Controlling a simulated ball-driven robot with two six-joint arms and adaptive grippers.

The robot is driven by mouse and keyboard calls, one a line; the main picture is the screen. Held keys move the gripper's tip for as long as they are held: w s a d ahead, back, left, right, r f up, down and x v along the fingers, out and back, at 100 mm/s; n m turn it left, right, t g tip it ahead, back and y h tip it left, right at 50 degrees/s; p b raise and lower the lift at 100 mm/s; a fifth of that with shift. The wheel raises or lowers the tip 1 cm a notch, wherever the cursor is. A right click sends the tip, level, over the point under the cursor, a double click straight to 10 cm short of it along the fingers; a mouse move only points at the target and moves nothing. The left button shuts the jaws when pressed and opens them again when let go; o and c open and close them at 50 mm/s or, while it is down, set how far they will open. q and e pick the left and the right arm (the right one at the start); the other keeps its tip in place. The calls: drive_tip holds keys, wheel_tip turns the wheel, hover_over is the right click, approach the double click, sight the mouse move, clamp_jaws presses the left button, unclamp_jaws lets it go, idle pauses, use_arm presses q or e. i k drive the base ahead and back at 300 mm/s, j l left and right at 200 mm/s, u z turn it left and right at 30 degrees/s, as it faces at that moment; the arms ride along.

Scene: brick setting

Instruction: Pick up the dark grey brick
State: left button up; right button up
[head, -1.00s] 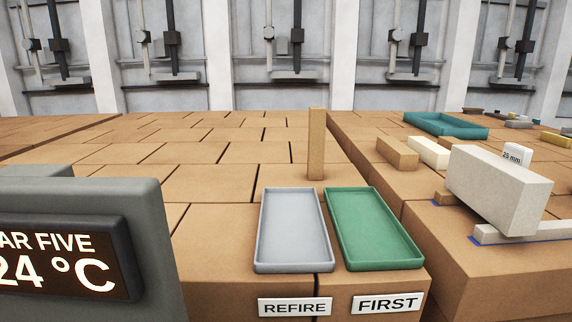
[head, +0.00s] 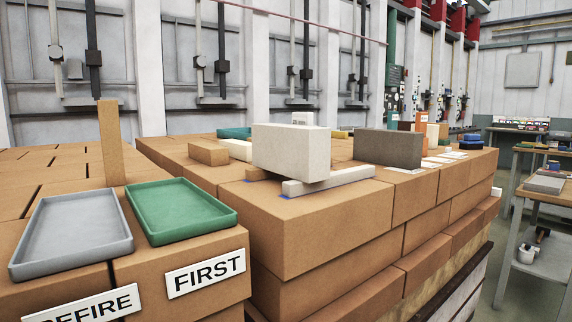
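The dark grey brick (head: 388,148) stands on its long edge on the brown block stack, right of the middle in the head view. It is upright and clear of the large white block to its left. Small white labels lie near it on the stack top. Neither of my grippers shows in the head view.
The white block (head: 290,150) rests tilted on a pale bar (head: 330,181). A grey tray (head: 70,232) and a green tray (head: 180,209) sit at the left front, with an upright tan brick (head: 110,143) behind. Benches (head: 545,190) stand right, across an aisle.

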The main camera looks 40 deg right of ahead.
sight(403, 149)
drive_tip(key=k+l+z, duration=0.1)
drive_tip(key=k+z, duration=0.2)
drive_tip(key=k, duration=0.35)
drive_tip(key=i+l+z, duration=0.2)
drive_tip(key=z, duration=0.25)
drive_tip(key=i+l+z, duration=0.15)
drive_tip(key=z, duration=0.25)
drive_tip(key=i+z, duration=0.25)
drive_tip(key=z, duration=0.2)
